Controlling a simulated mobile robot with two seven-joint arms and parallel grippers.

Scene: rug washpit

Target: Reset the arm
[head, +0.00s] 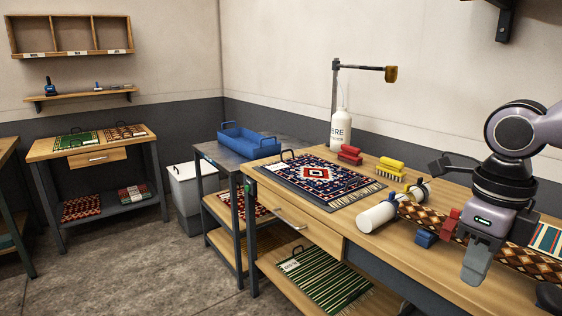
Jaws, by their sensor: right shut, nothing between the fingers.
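My right arm comes in from the right edge. My right gripper (475,268) points down over the front right part of the wooden workbench (330,222). Its grey fingers are together with nothing between them. A brown patterned rug strip (424,218) lies behind and beside it. A small blue block (426,238) and a red piece (451,222) are just left of the gripper. My left gripper does not show.
A dark blue and red rug (322,180) lies on the bench, with a white bottle (341,130), red brush (350,154), yellow brush (390,167) and white roller (377,216) nearby. A blue tray (249,141) stands on a side table.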

